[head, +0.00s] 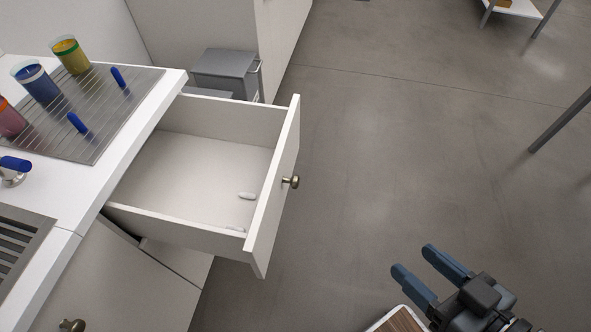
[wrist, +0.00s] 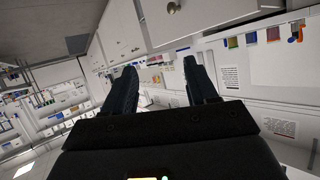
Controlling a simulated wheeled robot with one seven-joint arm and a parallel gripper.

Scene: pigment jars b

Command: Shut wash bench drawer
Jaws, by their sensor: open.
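The wash bench drawer (head: 185,172) is pulled far out from under the white bench top (head: 108,173) in the head view. Its white front panel (head: 276,190) carries a round metal knob (head: 291,181). Two small white pieces lie inside the drawer, one of them a capsule-like piece (head: 246,196). My gripper (head: 418,266) is low at the bottom right of the head view, apart from the drawer, with its blue fingers spread and empty. The two fingers also show dark and apart in the wrist view (wrist: 160,85). The drawer cannot be made out for certain in the wrist view.
Several colored jars, including a blue one (head: 38,82), stand on a ribbed metal drainer (head: 88,128) on the bench. A grey bin (head: 226,72) stands behind the drawer. Bare floor (head: 390,150) lies right of the drawer. A dark metal leg (head: 562,122) stands at far right.

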